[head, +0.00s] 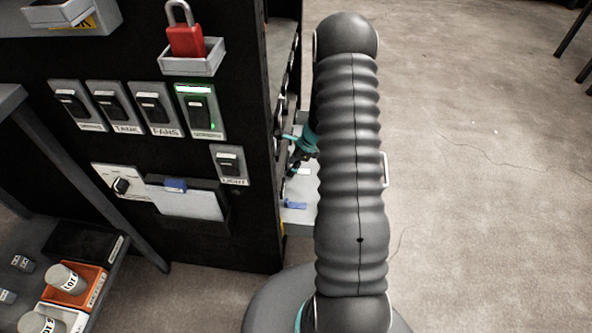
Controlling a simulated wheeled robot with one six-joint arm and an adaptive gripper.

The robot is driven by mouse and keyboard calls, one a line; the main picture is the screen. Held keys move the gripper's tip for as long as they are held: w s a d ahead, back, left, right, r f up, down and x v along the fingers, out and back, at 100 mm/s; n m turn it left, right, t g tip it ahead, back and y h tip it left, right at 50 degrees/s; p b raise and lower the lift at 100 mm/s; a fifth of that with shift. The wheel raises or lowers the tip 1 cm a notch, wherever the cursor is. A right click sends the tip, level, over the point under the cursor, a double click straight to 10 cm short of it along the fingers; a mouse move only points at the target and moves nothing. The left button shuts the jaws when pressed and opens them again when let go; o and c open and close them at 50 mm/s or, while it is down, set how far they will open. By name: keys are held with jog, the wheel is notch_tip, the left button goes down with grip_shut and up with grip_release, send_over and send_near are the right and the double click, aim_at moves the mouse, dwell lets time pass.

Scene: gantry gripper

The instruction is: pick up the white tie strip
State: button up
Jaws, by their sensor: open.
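My gripper (296,158), dark with teal parts, is at the right side of the black cabinet, partly hidden behind my own arm. Its jaws are open, and I see nothing held in them. A small whitish piece (303,171) shows just below the gripper, at the edge of my arm. It may be the white tie strip, but it is too small and too covered to be sure. I cannot tell whether the gripper touches it. A blue strip (295,206) lies lower down on a pale grey surface (298,216), which my arm partly covers.
The black cabinet (150,55) fills the left, with labelled switches (155,108), a red padlock (186,40) in a grey holder and a paper pocket (188,202). A bench with an orange bin (92,293) stands at lower left. The floor (480,220) at right is mostly clear.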

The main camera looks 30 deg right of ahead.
jog(key=c, duration=0.8)
jog(key=shift+r, duration=0.1)
jog(key=shift+c, duration=0.2)
